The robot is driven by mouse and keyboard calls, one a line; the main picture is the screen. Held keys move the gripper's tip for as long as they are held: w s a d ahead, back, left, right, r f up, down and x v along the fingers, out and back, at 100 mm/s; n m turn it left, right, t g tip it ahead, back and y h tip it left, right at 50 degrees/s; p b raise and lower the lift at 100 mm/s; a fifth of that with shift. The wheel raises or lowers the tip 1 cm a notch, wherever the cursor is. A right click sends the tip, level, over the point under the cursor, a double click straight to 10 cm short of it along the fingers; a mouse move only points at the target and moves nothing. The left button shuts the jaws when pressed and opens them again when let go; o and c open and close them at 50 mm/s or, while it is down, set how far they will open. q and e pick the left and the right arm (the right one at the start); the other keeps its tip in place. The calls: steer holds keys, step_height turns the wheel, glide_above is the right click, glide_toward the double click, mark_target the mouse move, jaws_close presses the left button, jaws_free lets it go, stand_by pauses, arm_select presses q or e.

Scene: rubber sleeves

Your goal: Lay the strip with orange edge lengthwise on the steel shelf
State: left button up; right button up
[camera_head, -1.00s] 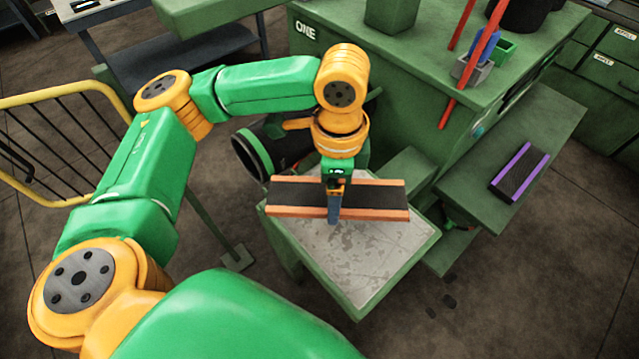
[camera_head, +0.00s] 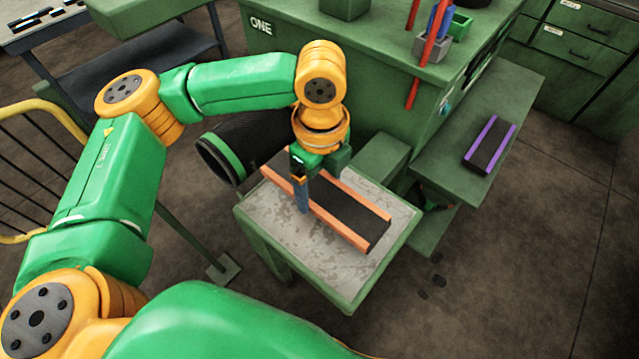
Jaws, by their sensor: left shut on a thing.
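The strip with orange edge (camera_head: 352,214) is black with orange along both long sides. My left gripper (camera_head: 306,184) is shut on it near its far-left end, one finger showing in front of the near orange edge. The steel shelf (camera_head: 290,238) is a worn grey plate in a green frame, directly below the strip. The strip runs diagonally from upper left to lower right, roughly along the shelf's length. I cannot tell whether it touches the plate or hangs just above it. My right gripper is not in view.
A purple-edged strip (camera_head: 490,146) lies on a green side ledge (camera_head: 455,175) at right. A black cylinder with a green ring (camera_head: 225,160) is left of the shelf. A green cabinet marked ONE (camera_head: 375,95) stands behind. A yellow railing (camera_head: 40,112) is at far left.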

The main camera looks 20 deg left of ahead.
mark_target(324, 207)
arm_select(q)
steer(key=shift+f+b, duration=0.5)
steer(key=shift+f, duration=0.4)
steer(key=shift+r, duration=0.15)
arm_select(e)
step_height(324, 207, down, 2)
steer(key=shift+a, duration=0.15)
arm_select(q)
steer(key=shift+w+d+f+b, duration=0.15)
steer(key=shift+w+f, duration=0.1)
steer(key=shift+f, duration=0.5)
steer(key=shift+w+f+b, duration=0.2)
steer(key=shift+f, duration=0.6)
steer(key=shift+w+d+f+b, duration=0.15)
steer(key=shift+w+f, duration=0.1)
steer(key=shift+f, duration=0.5)
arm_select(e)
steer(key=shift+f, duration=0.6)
arm_select(q)
steer(key=shift+a, duration=0.1)
